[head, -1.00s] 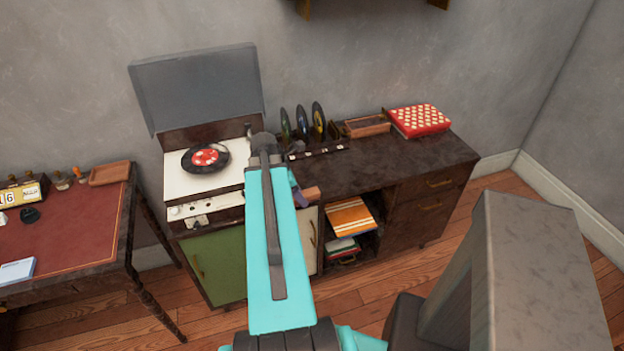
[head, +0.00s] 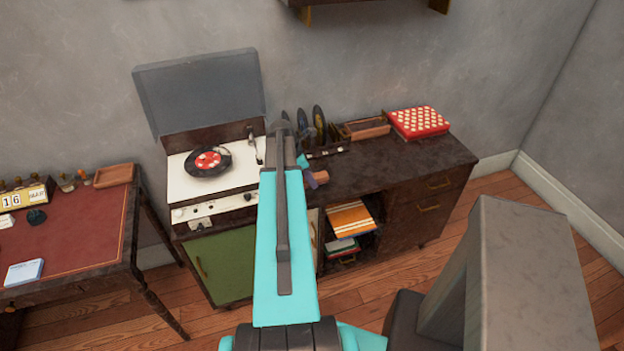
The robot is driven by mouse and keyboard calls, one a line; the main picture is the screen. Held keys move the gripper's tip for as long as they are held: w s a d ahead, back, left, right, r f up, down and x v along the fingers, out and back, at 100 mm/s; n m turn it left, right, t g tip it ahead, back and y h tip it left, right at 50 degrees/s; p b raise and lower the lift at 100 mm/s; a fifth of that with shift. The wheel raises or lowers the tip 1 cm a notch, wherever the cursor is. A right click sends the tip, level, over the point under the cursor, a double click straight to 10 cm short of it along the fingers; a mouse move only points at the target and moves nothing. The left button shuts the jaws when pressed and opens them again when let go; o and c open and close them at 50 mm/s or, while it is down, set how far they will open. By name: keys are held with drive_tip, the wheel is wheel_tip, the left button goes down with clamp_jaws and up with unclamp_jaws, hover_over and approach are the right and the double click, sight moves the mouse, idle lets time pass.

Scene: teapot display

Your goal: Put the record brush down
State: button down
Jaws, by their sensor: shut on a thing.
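The record brush (head: 321,177) shows as a small brown block just right of my turquoise arm, over the front edge of the dark sideboard (head: 400,165). My gripper (head: 309,174) is shut on it; the arm hides much of the gripper and part of the brush. I cannot tell whether the brush touches the sideboard top.
The record player (head: 205,188) with its lid up stands left of my arm, a record (head: 208,161) on it. Behind the gripper is a rack of several records (head: 319,122). A wooden tray (head: 367,129) and red box (head: 418,122) stand right. The sideboard's right front top is clear.

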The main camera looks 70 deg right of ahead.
drive_tip(key=shift+d+f, duration=0.1)
drive_tip(key=shift+d, duration=0.5)
drive_tip(key=shift+w+d+p, duration=0.1)
drive_tip(key=shift+d+p, duration=0.35)
drive_tip(key=shift+d, duration=0.5)
drive_tip(key=shift+f+p, duration=0.95)
drive_tip(key=shift+f, duration=0.65)
drive_tip(key=shift+f, duration=0.35)
drive_tip(key=c, duration=1.4)
unclamp_jaws()
drive_tip(key=shift+r, duration=0.1)
